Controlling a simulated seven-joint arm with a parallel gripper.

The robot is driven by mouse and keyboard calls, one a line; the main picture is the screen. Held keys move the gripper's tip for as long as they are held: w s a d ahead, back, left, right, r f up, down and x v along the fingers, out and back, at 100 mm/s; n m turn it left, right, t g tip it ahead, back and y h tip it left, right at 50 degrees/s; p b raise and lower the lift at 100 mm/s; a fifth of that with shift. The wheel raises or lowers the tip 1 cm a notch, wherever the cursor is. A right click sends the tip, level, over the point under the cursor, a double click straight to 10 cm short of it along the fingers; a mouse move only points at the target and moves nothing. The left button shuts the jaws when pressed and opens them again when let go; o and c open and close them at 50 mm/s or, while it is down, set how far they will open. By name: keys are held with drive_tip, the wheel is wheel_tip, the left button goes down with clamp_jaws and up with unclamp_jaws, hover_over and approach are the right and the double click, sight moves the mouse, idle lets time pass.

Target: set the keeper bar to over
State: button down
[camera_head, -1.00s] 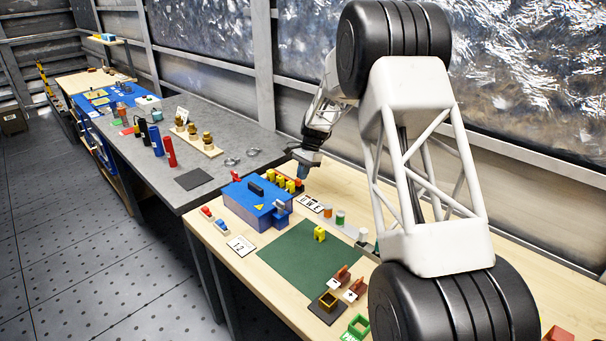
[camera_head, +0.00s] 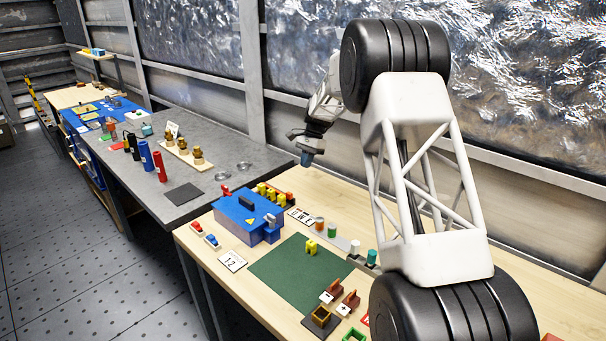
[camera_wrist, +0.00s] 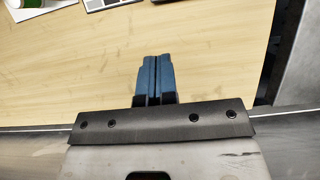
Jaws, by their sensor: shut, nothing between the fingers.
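A blue box (camera_head: 237,219) with a black handle on its lid (camera_head: 246,203) and a yellow warning label sits on the wooden bench. A small grey and red fitting (camera_head: 270,221) stands at its right end. I cannot tell which part is the keeper bar. My gripper (camera_head: 306,159) is above the bench, behind and to the right of the box, apart from it. In the wrist view its blue fingers (camera_wrist: 155,62) are shut together, empty, over bare wood.
A green mat (camera_head: 297,275) lies in front, with a yellow piece (camera_head: 311,247) on it. Yellow and red parts (camera_head: 268,192) stand behind the box. A lettered card (camera_head: 301,216) lies nearby. The wall is close behind.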

drive_tip(key=shift+v, duration=1.05)
drive_tip(key=shift+w+d, duration=0.15)
drive_tip(key=shift+w, duration=0.4)
drive_tip(key=x, duration=1)
drive_tip(key=shift+f, duration=0.1)
drive_tip(key=shift+s+a, duration=1.4)
